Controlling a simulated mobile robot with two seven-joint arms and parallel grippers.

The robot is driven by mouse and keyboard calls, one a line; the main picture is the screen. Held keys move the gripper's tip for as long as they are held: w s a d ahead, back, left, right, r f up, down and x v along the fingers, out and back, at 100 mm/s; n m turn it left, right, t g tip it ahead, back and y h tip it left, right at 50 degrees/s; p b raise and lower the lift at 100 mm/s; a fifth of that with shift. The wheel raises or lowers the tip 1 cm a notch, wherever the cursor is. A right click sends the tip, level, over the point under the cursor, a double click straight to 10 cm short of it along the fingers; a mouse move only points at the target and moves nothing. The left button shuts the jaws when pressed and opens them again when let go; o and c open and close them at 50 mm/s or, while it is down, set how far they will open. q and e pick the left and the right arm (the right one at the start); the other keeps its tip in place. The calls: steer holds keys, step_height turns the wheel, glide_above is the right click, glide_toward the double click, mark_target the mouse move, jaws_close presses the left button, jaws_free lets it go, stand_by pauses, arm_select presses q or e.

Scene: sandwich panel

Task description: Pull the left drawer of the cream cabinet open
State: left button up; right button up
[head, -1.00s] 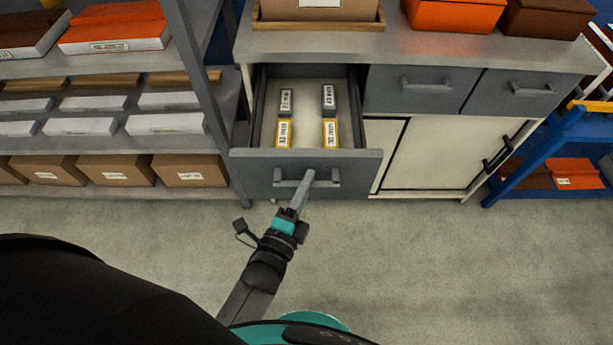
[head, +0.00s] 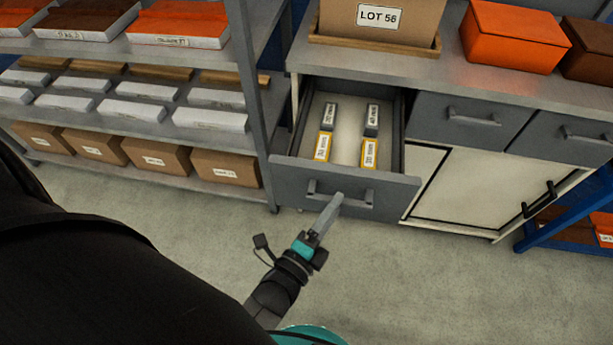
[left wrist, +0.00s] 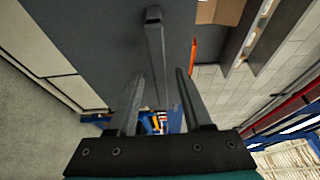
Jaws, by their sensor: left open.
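The left drawer (head: 290,175) of the cream cabinet (head: 425,180) stands pulled out, with its grey front well forward of the cabinet. Labelled grey and yellow blocks (head: 323,147) lie inside it. Its bar handle (head: 357,203) is on the front. My left gripper (head: 334,203) is at the middle of this handle in the head view and is open. In the left wrist view, the handle bar (left wrist: 154,45) shows between the two spread fingers (left wrist: 160,85), which are not closed on it. Whether a finger touches the bar I cannot tell. My right gripper is not in view.
Two other drawers (head: 470,122) to the right are shut. A box marked LOT 56 (head: 380,38) and an orange box (head: 512,38) stand on the cabinet top. A grey shelf rack (head: 250,90) stands close on the left. The floor (head: 430,290) in front is clear.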

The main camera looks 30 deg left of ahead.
arm_select(q)
steer(key=s+a, duration=0.1)
steer(key=s, duration=1.1)
steer(key=shift+s+a, duration=0.2)
steer(key=shift+s, duration=0.15)
steer(key=s+f+n+g, duration=0.2)
steer(key=f+n+g, duration=0.2)
steer(key=f, duration=0.7)
steer(key=s+f+n+g, duration=0.3)
steer(key=f+n+g, duration=0.2)
steer(key=f, duration=0.5)
steer(key=s+a+f+n+g+y, duration=0.1)
steer(key=s+a+f+n+g, duration=0.6)
steer(key=s+f, duration=0.4)
steer(key=shift+s+n+g+y, duration=0.4)
steer(key=shift+s+g, duration=0.1)
steer(key=shift+s, duration=0.1)
